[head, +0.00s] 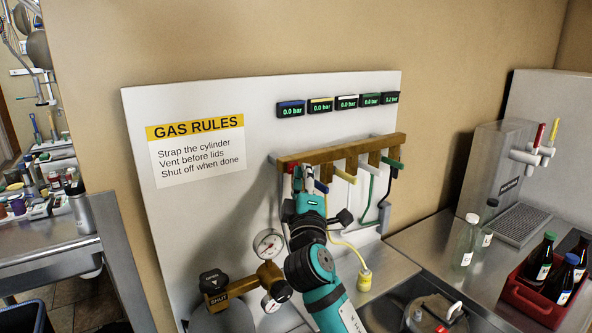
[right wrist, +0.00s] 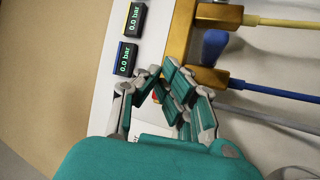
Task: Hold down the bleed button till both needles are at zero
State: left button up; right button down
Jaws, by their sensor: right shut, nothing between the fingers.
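The round white pressure gauge (head: 268,243) and a second, lower gauge (head: 271,303) sit on the brass regulator (head: 268,274); their needles are too small to read. A brass manifold bar (head: 325,152) runs across the white panel, and also shows in the right wrist view (right wrist: 190,40). My right gripper (head: 303,176) is shut and empty at the bar's left end. In the right wrist view its fingertips (right wrist: 160,78) are beside the bar, with a bit of red (right wrist: 156,98) showing between the fingers. I cannot tell whether this is the bleed button or whether it is touched. My left gripper is not in view.
Several small displays (head: 320,105) top the panel; most read 0.0 bar, the rightmost is unclear. A dark knob (head: 213,281) stands above a SHUT label. Coloured levers and hoses hang right of my gripper. A red crate (head: 532,295) of bottles stands at right.

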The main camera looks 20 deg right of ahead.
dwell(0.5)
jog(key=shift+s+d, duration=0.1)
jog(key=shift+s, duration=0.85)
jog(key=s, duration=0.1)
jog(key=s+p, duration=0.1)
jog(key=s, duration=0.3)
jog(key=shift+d+p, duration=0.35)
jog(key=shift+f, duration=0.1)
